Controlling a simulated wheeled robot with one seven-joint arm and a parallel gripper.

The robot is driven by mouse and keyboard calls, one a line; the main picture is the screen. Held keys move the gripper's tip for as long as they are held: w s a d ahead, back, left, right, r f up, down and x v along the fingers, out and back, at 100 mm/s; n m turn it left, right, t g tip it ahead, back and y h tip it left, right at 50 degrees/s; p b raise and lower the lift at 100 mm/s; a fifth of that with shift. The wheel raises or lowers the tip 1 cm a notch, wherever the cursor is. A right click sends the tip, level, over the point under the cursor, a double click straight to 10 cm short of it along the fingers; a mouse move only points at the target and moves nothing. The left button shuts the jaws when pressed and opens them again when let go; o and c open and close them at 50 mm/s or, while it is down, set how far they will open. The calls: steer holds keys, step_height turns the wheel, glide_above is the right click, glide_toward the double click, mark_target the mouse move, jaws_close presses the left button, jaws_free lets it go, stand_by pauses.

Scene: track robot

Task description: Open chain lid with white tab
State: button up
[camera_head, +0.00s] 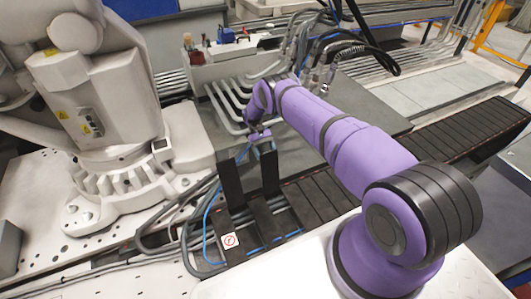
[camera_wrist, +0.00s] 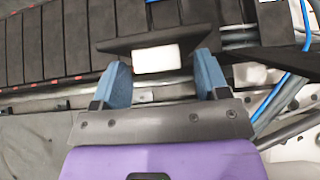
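In the wrist view, a white rectangular tab (camera_wrist: 157,59) sits on the lower edge of a dark angled lid (camera_wrist: 125,43). My gripper (camera_wrist: 162,60) has two blue fingers spread wide, one on each side of the tab. Gaps show between the tab and both fingers. I cannot tell whether the fingertips reach the tab's depth. Black chain segments (camera_wrist: 60,40) run beyond the lid, to the left. In the head view, my gripper (camera_head: 258,138) is small, at the top of dark upright plates (camera_head: 231,185) beside the chain track (camera_head: 312,198). The tab cannot be made out there.
A large white industrial robot (camera_head: 100,100) stands at left on a perforated base plate. Blue and grey cables (camera_head: 208,215) loop by the dark plates. Grey pipes (camera_head: 228,108) and black hoses (camera_head: 370,50) lie behind my gripper.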

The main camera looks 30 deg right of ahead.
steer(key=v, duration=0.7)
steer(key=shift+w, duration=0.2)
steer(key=shift+r, duration=0.2)
stand_by(0.5)
